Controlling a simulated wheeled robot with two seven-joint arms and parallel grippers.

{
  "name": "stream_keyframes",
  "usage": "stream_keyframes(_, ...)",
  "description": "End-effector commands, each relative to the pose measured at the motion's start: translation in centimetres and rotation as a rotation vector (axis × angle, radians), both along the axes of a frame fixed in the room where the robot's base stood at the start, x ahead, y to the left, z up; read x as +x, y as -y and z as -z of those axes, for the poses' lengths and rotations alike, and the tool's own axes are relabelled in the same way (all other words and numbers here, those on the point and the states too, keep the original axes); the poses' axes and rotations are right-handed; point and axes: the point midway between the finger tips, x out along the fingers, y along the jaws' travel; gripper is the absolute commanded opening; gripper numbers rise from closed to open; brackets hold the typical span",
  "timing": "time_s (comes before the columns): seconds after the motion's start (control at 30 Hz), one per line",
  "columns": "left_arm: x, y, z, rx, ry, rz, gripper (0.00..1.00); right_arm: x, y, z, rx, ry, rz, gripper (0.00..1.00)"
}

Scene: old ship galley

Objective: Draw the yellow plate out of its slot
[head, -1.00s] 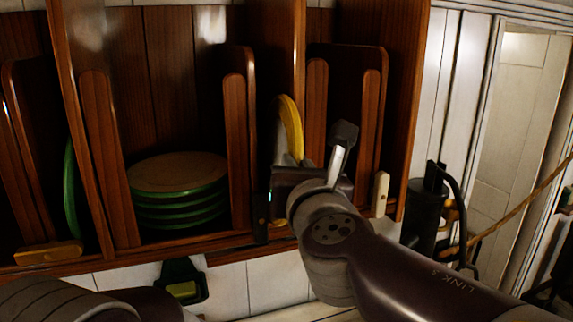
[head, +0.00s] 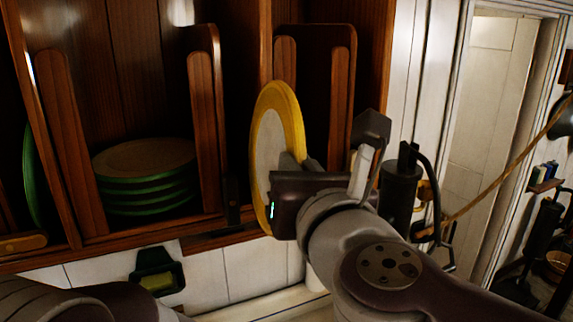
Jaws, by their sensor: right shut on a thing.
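The yellow plate (head: 293,105) stands on edge, with a yellow rim and a pale grey-white face turned to the left. My right gripper (head: 286,172) is shut on its right side near the lower rim. The plate shows in front of the wooden rack (head: 204,140), covering part of the right-hand divider, and appears clear of its slot. The plate's lower right part is hidden behind my gripper. My left arm shows only at the bottom left, and its gripper is out of view.
A stack of green-rimmed plates (head: 145,165) lies in the wide compartment, and another green plate (head: 33,175) stands at the far left. A dark green holder (head: 156,272) hangs below the rack. A dark cylinder (head: 399,190) is right of my right wrist.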

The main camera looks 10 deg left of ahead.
Motion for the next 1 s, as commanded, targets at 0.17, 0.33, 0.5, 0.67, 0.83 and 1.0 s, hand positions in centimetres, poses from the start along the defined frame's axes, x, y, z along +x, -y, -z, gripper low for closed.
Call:
stream_keyframes(0.17, 0.0, 0.0, 0.4, 0.000, 0.000, 0.000, 0.51, -1.4, 1.0, 0.0, 0.003, 0.002, -0.002, 0.00)
stream_keyframes(0.33, 0.0, 0.0, 0.5, 0.000, 0.000, 0.000, 0.51, -2.7, 1.8, -0.1, 0.003, 0.002, -0.003, 0.00)
stream_keyframes(0.5, 0.0, 0.0, 0.8, 0.000, 0.000, 0.000, 0.51, -4.1, 2.7, 0.0, 0.003, 0.002, -0.004, 0.00)
stream_keyframes(0.67, 0.0, 0.0, 1.0, 0.000, 0.000, 0.000, 0.51, -5.2, 3.4, -0.1, 0.003, 0.002, -0.004, 0.00)
stream_keyframes(0.83, 0.0, 0.0, 1.0, 0.000, 0.000, 0.000, 0.51, -5.7, 3.8, -0.1, 0.002, 0.000, -0.002, 0.00)
stream_keyframes(1.0, 0.0, 0.0, 1.0, 0.000, 0.000, 0.000, 0.51, -5.7, 3.8, -0.1, 0.001, 0.001, -0.002, 0.00)
